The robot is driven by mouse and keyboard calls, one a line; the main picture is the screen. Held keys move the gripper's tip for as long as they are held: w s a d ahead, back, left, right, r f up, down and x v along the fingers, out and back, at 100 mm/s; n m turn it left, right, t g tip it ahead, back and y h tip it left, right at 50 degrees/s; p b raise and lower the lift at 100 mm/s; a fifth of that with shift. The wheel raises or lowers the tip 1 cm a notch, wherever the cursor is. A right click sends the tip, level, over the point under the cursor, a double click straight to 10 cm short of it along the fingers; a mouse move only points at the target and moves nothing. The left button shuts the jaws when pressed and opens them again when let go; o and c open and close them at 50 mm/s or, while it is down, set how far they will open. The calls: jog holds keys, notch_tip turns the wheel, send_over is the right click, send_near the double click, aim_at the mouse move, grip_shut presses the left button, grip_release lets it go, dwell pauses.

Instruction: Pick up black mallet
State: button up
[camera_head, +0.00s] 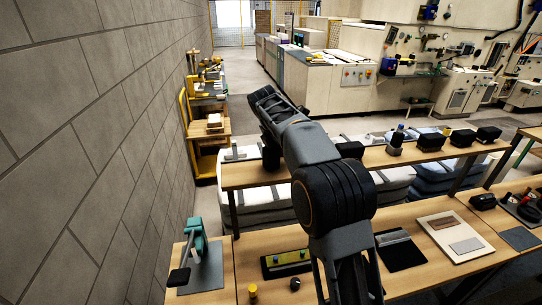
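I cannot single out a black mallet with certainty in the head view. Several small dark objects stand on the benches, including black blocks (462,137) on the raised shelf and a dark item (483,201) at the right, but their shapes are too small to name. My arm crosses the middle of the view and hides part of the bench and shelf. Its far end is over the shelf's left part; I cannot make out gripper fingers or anything held.
A teal tool on a grey plate (206,275) stands at the bench's left end. A black panel (400,252) and a white board (455,236) lie on the front bench (430,279). The raised shelf (300,169) runs behind it. A block wall (80,130) closes the left side.

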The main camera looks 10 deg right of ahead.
jog(key=shift+f, duration=0.2)
jog(key=shift+c, duration=0.2)
jog(key=c, duration=0.9)
jog(key=shift+r, duration=0.65)
jog(key=shift+c, duration=0.2)
jog(key=s+r+b, duration=0.4)
jog(key=s+r, duration=0.7)
jog(key=s, duration=0.3)
jog(key=shift+r, duration=0.4)
jog(key=o, duration=0.7)
jog(key=shift+d, duration=0.1)
jog(key=c, duration=0.6)
